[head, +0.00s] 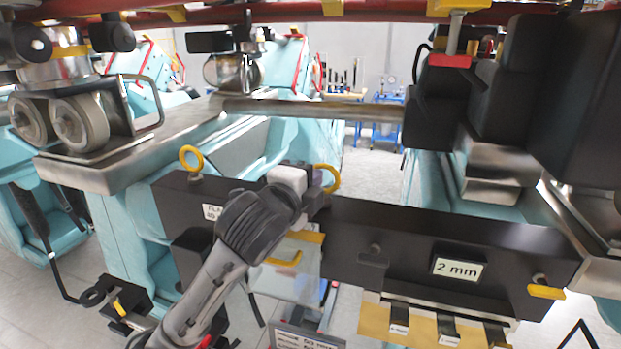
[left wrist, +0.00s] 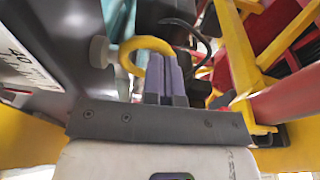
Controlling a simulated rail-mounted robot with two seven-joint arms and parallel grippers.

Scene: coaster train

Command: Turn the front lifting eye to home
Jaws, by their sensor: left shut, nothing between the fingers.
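Two yellow lifting eyes stand on the dark beam. One eye (head: 191,149) is at the left and shows as an open ring. The other eye (head: 336,181) is near the middle, beside my left gripper (head: 319,186), which partly covers it. In the left wrist view a yellow eye (left wrist: 130,57) on a grey shank stands at the fingertips of my left gripper (left wrist: 167,62). The fingers are shut with nothing between them and overlap the ring; I cannot tell whether they are inside it or touching it. My right gripper is not in view. No label tells which eye is the front one.
The dark beam (head: 400,243) carries a "2 mm" plate (head: 458,267) and yellow-tipped knobs. A clear panel with a yellow handle (head: 285,259) hangs below my left gripper. A steel bar (head: 310,109) runs behind. Wheels (head: 78,124) are at upper left, dark blocks at upper right.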

